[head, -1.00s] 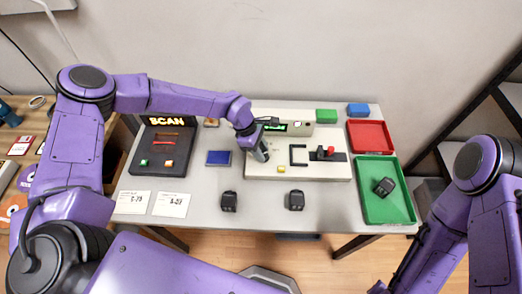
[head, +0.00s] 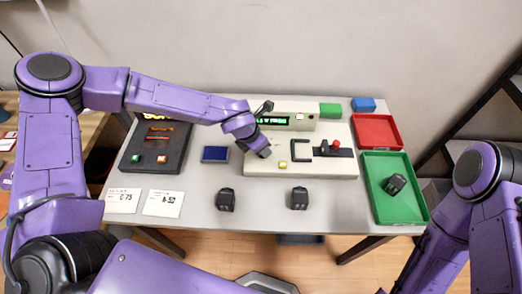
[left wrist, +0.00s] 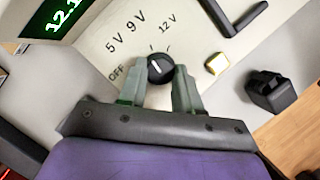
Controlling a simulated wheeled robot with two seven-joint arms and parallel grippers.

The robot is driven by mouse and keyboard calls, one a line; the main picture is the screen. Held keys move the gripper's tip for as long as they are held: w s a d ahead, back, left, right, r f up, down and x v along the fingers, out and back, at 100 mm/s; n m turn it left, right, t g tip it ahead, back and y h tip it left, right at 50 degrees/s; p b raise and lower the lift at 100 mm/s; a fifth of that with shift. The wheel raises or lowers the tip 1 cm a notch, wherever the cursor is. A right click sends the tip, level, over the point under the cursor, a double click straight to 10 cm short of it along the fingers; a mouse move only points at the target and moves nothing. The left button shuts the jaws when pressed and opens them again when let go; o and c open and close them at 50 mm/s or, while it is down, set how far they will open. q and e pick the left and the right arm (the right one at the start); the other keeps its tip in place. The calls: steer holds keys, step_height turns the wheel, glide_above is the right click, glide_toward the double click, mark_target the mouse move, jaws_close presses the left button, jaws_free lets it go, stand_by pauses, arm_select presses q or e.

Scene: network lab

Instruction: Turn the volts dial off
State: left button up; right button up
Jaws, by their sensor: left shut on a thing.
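The volts dial is a round black knob (left wrist: 160,68) with a white pointer mark, on the cream panel (head: 318,166). In the left wrist view the labels OFF, 5 V, 9 V and 12 V fan around it. The white mark points roughly upward in that view; I cannot tell exactly which label it meets. My left gripper (left wrist: 159,82) is shut on the dial, one grey-green finger on each side. In the head view my left gripper (head: 263,152) hides the dial. The green-lit display (head: 287,121) stands behind; its visible part in the wrist view starts with 12.
On the panel are a yellow button (head: 283,165) and a red-knobbed lever (head: 334,146). A red tray (head: 376,117) and a green tray (head: 409,214) are at right. A dark scan console (head: 138,166) is at left. Two black blocks (head: 226,199) (head: 299,198) stand in front.

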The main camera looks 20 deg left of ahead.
arm_select(q)
steer(key=n+b, duration=0.1)
steer(key=n+y+b, duration=0.1)
steer(key=n+b, duration=0.1)
steer(key=shift+s+d+f+n+t, duration=0.1)
steer(key=shift+d+f+n+t, duration=0.05)
steer(key=shift+f+n+t, duration=0.2)
steer(key=n+y+b, duration=0.1)
steer(key=n, duration=0.1)
steer(key=n+b, duration=0.1)
steer(key=shift+d+r+n+y, duration=0.15)
steer(key=shift+n+y, duration=0.2)
steer(key=shift+y, duration=0.05)
steer(key=n+y+b, duration=0.1)
steer(key=n+b, duration=0.1)
steer(key=n, duration=0.1)
steer(key=shift+d+n, duration=0.15)
steer(key=shift+n, duration=0.15)
steer(key=shift+d+r+n+g+y+b, duration=0.1)
steer(key=shift+n+g+y+b, duration=0.3)
steer(key=shift+n, duration=0.55)
steer(key=shift+n+g+y+b, duration=0.15)
steer(key=shift+n+y+b, duration=0.35)
steer(key=shift+n, duration=0.45)
steer(key=o, duration=1)
steer(key=shift+o, duration=0.2)
steer(key=shift+r, duration=0.1)
